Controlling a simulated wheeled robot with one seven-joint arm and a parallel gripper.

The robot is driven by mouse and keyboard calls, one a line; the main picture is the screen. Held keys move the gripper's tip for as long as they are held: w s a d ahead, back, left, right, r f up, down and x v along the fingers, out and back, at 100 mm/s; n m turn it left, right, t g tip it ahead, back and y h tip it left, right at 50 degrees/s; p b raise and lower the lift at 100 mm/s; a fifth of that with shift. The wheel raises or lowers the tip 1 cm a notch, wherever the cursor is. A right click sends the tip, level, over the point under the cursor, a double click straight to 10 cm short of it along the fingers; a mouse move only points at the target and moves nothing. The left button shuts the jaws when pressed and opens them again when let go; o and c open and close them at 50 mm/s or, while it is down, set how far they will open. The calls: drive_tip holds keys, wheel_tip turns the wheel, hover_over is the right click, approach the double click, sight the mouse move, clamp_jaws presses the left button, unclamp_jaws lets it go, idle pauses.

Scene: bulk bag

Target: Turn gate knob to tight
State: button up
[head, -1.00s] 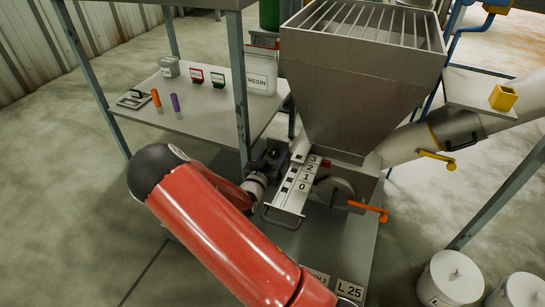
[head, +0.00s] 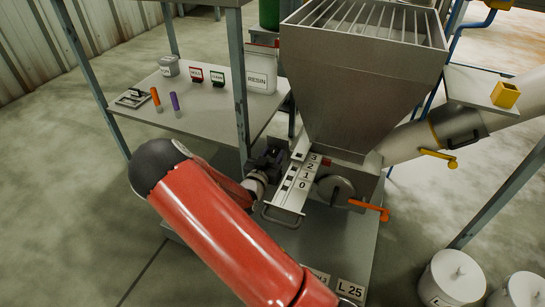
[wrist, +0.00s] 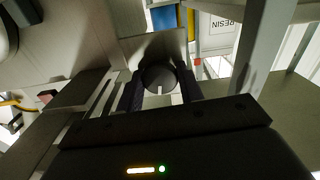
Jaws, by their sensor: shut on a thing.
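The gate knob (wrist: 158,77) is a dark round knob with a short pale mark on its face, seen in the wrist view. The mark points down toward my palm. My gripper (wrist: 160,88) is shut on the knob, with one dark finger on each side of it. In the head view, my gripper (head: 270,160) is at the left side of the gate slide, and it hides the knob there. The gate slide (head: 289,199) is a pale plate below the hopper, with dark marks, a number scale from 0 to 3 beside it and a wire handle at its front.
The steel hopper (head: 362,75) stands over the gate. An orange-handled lever (head: 368,209) is just right of the slide. A shelf post (head: 239,90) rises close behind my gripper. The side table (head: 190,115) holds markers, small signs and a RESIN container (head: 261,72).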

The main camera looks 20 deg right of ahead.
drive_tip(key=m+b, duration=0.3)
drive_tip(key=shift+f+b, duration=0.3)
drive_tip(key=m+b, duration=0.1)
drive_tip(key=m, duration=0.1)
drive_tip(key=shift+r+m+b, duration=0.15)
drive_tip(key=shift+m+b, duration=0.25)
drive_tip(key=m, duration=0.4)
drive_tip(key=shift+r+m, duration=0.15)
drive_tip(key=shift+m, duration=0.15)
drive_tip(key=m, duration=1.2)
drive_tip(key=shift+m, duration=0.3)
drive_tip(key=m, duration=0.4)
drive_tip(key=shift+m, duration=2)
